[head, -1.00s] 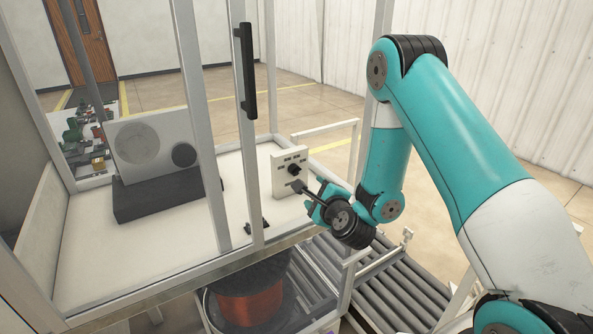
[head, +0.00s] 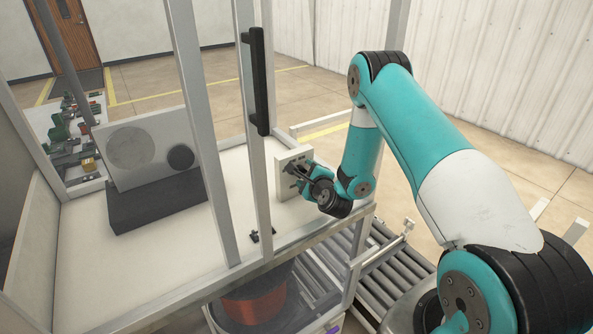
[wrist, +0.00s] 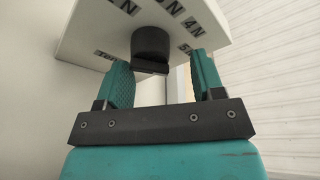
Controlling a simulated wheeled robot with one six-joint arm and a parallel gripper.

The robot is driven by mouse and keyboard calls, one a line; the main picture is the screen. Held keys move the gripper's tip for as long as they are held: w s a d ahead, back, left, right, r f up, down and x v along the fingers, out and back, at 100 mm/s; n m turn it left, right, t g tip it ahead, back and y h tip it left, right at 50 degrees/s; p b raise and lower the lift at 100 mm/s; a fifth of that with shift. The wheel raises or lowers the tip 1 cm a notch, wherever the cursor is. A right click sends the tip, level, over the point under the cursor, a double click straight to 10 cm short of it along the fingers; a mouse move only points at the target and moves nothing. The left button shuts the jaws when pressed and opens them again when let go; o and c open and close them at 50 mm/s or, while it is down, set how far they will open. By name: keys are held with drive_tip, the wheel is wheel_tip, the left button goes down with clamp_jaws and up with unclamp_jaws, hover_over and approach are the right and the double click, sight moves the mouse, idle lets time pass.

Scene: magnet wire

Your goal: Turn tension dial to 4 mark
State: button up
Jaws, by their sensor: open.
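The tension dial (wrist: 151,45) is a black round knob with a raised grip bar, on the underside-angled face of a white box (wrist: 85,30) in the wrist view. Printed labels ring it; a 4N label (wrist: 195,27) is at its upper right, and others are cut off or partly hidden. My gripper (wrist: 159,66) is open, one teal finger on each side of the knob with visible gaps. I cannot tell how deep the fingers reach around it. In the head view the white box (head: 283,172) stands at the bench's right end, my gripper (head: 297,179) in front hiding the dial.
Aluminium posts (head: 250,110) and a black door handle (head: 256,80) frame the bench (head: 160,245) left of my arm. A grey machine (head: 150,148) on a dark base stands at the back. A copper spool (head: 255,305) and roller conveyor (head: 385,275) are below.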

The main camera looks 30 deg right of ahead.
drive_tip(key=shift+w+a+r, duration=0.15)
drive_tip(key=shift+w+a, duration=0.1)
drive_tip(key=shift+a, duration=0.6)
drive_tip(key=shift+d, duration=0.15)
drive_tip(key=shift+c, duration=1.1)
drive_tip(key=c, duration=0.7)
drive_tip(key=shift+n+p, duration=0.95)
drive_tip(key=shift+n, duration=0.05)
drive_tip(key=shift+f+n+t+h, duration=0.2)
drive_tip(key=shift+n+t+h, duration=0.25)
drive_tip(key=shift+n, duration=0.25)
drive_tip(key=n+b, duration=0.2)
drive_tip(key=b, duration=0.1)
drive_tip(key=shift+f+n+t+h+b, duration=0.25)
drive_tip(key=shift+n+t+h+b, duration=0.05)
drive_tip(key=shift+t+h, duration=0.05)
drive_tip(key=shift+r+n+t+b, duration=0.1)
drive_tip(key=shift+n+t+b, duration=0.2)
drive_tip(key=shift+n+b, duration=0.65)
drive_tip(key=shift+r+b, duration=0.15)
drive_tip(key=shift+b, duration=0.2)
